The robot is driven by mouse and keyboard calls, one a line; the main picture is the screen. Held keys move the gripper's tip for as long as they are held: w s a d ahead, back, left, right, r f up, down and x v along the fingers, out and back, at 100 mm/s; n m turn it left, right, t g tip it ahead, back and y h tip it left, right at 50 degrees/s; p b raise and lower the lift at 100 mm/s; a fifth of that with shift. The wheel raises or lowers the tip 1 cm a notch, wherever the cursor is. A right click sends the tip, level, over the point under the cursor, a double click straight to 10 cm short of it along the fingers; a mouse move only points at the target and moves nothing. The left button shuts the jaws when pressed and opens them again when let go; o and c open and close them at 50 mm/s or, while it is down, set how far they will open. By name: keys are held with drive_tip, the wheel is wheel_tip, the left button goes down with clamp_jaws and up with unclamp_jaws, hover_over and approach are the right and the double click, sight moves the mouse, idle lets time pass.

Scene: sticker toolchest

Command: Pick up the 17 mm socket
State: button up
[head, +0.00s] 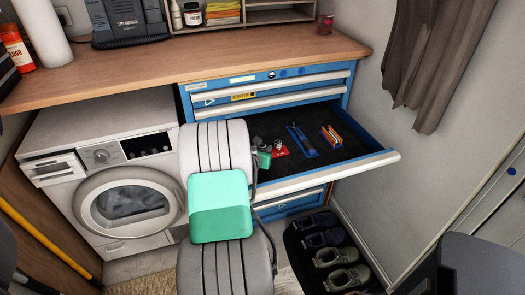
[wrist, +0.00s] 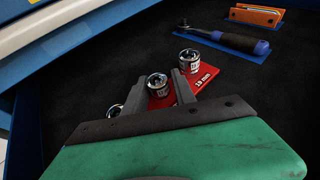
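Three chrome sockets stand in a diagonal row in the wrist view: a far one (wrist: 189,59), a middle one (wrist: 157,84) and a near left one (wrist: 115,110). The red holder (wrist: 201,80) beneath reads "19 mm" beside the far socket. I cannot read a 17 mm label, so I cannot tell which socket it is. My green gripper (wrist: 159,86) is open, its two grey fingers pointing at the middle socket, which shows between the tips. Contact is not visible. The near socket is partly hidden by my gripper. The head view shows the red holder (head: 280,149) beside my gripper.
The sockets are in an open blue drawer (head: 345,160) with a dark liner. A ratchet (wrist: 225,38) with a blue handle and an orange item (wrist: 256,15) lie farther right. The drawer's left wall and the chest front (wrist: 50,35) are close. Shoes (head: 335,256) are on the floor.

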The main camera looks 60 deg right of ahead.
drive_tip(key=shift+c, duration=0.5)
clamp_jaws()
drive_tip(key=shift+r, duration=0.15)
